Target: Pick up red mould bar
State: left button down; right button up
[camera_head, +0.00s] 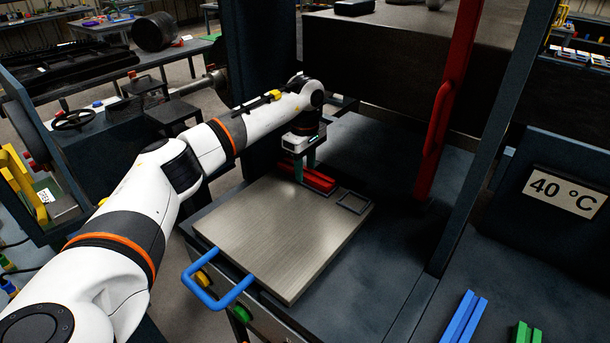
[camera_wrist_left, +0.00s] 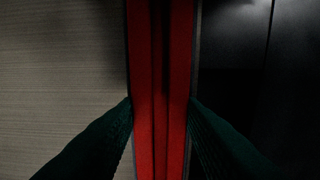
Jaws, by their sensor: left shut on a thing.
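The red mould bar (camera_head: 318,180) lies at the far edge of the metal plate (camera_head: 270,236) in the head view. My left gripper (camera_head: 304,172) reaches down onto it from above, and its fingers are shut on the bar. In the left wrist view the bar (camera_wrist_left: 162,85) runs upright through the middle, with a groove along its length. The two dark green fingers of my left gripper (camera_wrist_left: 161,108) touch it from both sides. I cannot tell whether the bar is lifted off its seat. My right gripper is not in view.
A small dark square frame (camera_head: 353,202) sits right of the bar. A blue handle (camera_head: 215,289) sticks out at the plate's front. A red post (camera_head: 447,105) stands to the right. A blue bar (camera_head: 463,318) and a green bar (camera_head: 524,333) lie at lower right, below a 40 °C sign (camera_head: 565,190).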

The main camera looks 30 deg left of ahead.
aim_at(305, 173)
pick_arm(q)
notch_tip(305, 173, up, 10)
jog(key=b, duration=0.1)
jog(key=shift+b, duration=0.4)
